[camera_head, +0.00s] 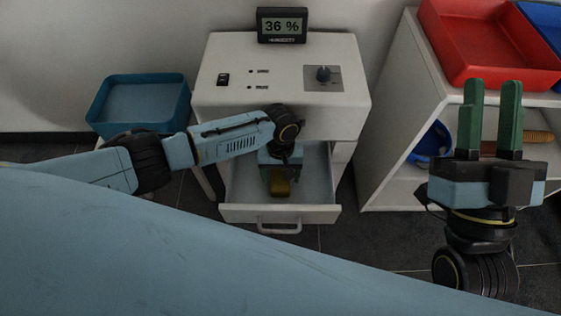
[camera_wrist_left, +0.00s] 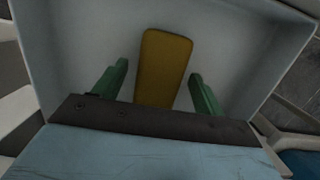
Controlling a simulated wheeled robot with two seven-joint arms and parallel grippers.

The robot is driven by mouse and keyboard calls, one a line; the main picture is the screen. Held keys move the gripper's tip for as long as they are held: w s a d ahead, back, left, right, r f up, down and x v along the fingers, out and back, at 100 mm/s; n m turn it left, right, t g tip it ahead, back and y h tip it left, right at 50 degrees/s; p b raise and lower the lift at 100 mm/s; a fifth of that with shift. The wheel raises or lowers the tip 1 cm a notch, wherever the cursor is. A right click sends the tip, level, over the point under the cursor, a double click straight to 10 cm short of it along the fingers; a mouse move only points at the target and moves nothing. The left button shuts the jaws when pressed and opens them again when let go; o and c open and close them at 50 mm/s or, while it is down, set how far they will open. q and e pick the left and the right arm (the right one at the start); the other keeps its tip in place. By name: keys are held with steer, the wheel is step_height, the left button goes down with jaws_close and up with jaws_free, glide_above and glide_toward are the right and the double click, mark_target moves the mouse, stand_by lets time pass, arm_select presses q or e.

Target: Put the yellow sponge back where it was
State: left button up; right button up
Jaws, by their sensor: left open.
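The yellow sponge (camera_head: 281,188) lies in the open drawer (camera_head: 238,212) of the white cabinet (camera_head: 215,98). In the left wrist view the sponge (camera_wrist_left: 163,68) lies on the drawer floor, between the two green fingers. My left gripper (camera_head: 279,183) reaches down into the drawer over the sponge. Its fingers stand apart on either side of the sponge with gaps visible in the left wrist view (camera_wrist_left: 160,85). My right gripper (camera_head: 490,85) points up at the right, with its two green fingers a little apart and nothing between them.
A blue bin (camera_head: 108,112) stands left of the cabinet. A humidity display (camera_head: 282,25) sits on top. A white shelf (camera_head: 392,150) at the right holds a red tray (camera_head: 455,65) and a blue item (camera_head: 433,142). The drawer walls closely surround my left gripper.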

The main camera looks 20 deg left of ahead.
arm_select(q)
steer(key=r, duration=0.1)
steer(key=r+p, duration=0.2)
steer(key=r, duration=0.1)
steer(key=shift+w, duration=0.25)
step_height(320, 180, up, 2)
steer(key=shift+w+a+r+p, duration=0.1)
steer(key=shift+w+p, duration=0.05)
steer(key=shift+p, duration=0.55)
steer(key=s+d+r+m+t+h, duration=0.1)
steer(key=s+d+m+t+h, duration=0.15)
steer(key=d, duration=0.55)
step_height(320, 180, up, 28)
steer(key=m+t+h, duration=0.2)
steer(key=m+t, duration=0.2)
steer(key=t, duration=1.2)
glide_above(281, 177)
steer(key=s+a, duration=0.4)
steer(key=s, duration=0.1)
steer(key=shift+n+g+y, duration=0.25)
arm_select(e)
step_height(281, 177, down, 10)
steer(key=w+g+h, duration=0.2)
steer(key=g, duration=0.6)
steer(key=shift+w+d+h, duration=0.3)
steer(key=shift+w+d, duration=0.1)
arm_select(q)
steer(key=shift+s+d, duration=0.1)
